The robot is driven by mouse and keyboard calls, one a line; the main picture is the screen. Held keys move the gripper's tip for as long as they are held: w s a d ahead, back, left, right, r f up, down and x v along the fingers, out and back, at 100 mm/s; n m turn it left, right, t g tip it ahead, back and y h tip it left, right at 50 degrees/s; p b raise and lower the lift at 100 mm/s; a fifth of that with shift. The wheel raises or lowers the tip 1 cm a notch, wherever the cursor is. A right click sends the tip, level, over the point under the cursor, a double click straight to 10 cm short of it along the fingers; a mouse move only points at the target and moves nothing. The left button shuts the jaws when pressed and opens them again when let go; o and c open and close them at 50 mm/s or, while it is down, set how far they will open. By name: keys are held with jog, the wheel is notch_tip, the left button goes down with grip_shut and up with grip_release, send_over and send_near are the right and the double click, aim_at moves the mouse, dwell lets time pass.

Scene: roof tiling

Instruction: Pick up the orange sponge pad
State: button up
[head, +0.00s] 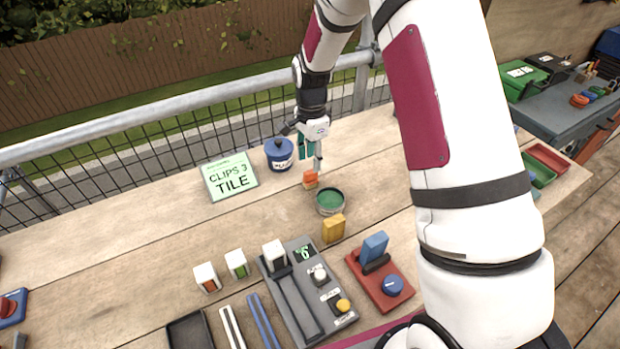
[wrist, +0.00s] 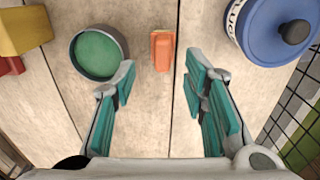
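The orange sponge pad (head: 310,179) is a small block on the wooden table, between the blue lidded pot and the round tin of green. In the wrist view the orange pad (wrist: 162,51) lies at the upper middle, just beyond and between the fingertips. My gripper (head: 312,160) is above the table close to the pad. In the wrist view my gripper (wrist: 162,78) is open, with teal-padded fingers spread wide and nothing between them. The fingers do not appear to touch the pad.
The green tin (wrist: 98,52) is close by the left fingertip. The blue pot (head: 279,153) stands on the other side. A yellow block (head: 333,228) stands nearer, and a green sign (head: 230,177) is at the left. A mesh railing (head: 180,148) runs along the far edge.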

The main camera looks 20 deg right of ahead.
aim_at(310, 170)
jog(key=shift+w+f+p, duration=0.15)
jog(key=shift+f+p, duration=0.35)
jog(key=shift+f, duration=2.35)
jog(key=shift+c, duration=0.2)
grip_shut()
